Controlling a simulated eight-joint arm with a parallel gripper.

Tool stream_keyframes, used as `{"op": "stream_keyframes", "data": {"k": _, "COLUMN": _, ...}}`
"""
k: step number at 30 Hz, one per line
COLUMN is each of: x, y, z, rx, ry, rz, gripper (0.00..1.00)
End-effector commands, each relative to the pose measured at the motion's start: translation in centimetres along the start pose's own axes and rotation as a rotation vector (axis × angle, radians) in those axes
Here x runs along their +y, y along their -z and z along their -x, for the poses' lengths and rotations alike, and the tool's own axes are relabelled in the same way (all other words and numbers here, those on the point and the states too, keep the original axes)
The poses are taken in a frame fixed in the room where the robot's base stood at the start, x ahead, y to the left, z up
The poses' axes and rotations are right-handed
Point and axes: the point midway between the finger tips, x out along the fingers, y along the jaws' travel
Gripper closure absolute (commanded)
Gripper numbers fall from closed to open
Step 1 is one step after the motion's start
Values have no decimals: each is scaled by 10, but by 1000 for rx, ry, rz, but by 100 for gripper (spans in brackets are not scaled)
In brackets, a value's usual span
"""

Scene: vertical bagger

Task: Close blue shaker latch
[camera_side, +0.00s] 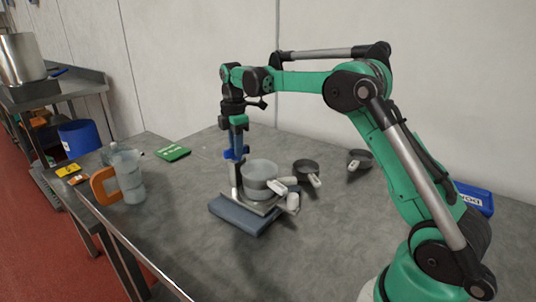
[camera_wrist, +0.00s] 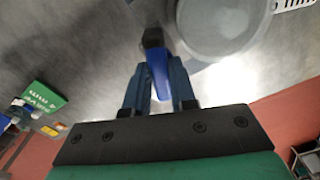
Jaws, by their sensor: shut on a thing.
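The shaker stands on the table with a grey round bowl or sieve (camera_side: 259,174) above a dark blue-grey base (camera_side: 243,216). A post rises at its left side, and the blue latch (camera_side: 233,154) is at the top of this post. My gripper (camera_side: 237,146) points down over the post from above. In the wrist view the blue latch (camera_wrist: 158,76) lies between the two fingers of my gripper (camera_wrist: 159,88), which are shut on it. The round rim of the bowl (camera_wrist: 222,22) shows just beyond, to the right. The latch's exact angle is partly hidden by the fingers.
Two small dark pans (camera_side: 306,168) (camera_side: 359,159) lie right of the shaker. A blue box (camera_side: 474,198) sits at far right. The front table is clear.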

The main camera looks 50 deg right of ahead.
Motion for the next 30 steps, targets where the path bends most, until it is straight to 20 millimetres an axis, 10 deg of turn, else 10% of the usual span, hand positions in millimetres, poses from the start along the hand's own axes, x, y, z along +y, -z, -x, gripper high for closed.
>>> {"op": "stream_keyframes", "data": {"k": 30, "x": -1, "y": -1, "z": 1, "rx": -3, "ry": 4, "rz": -922, "gripper": 100}}
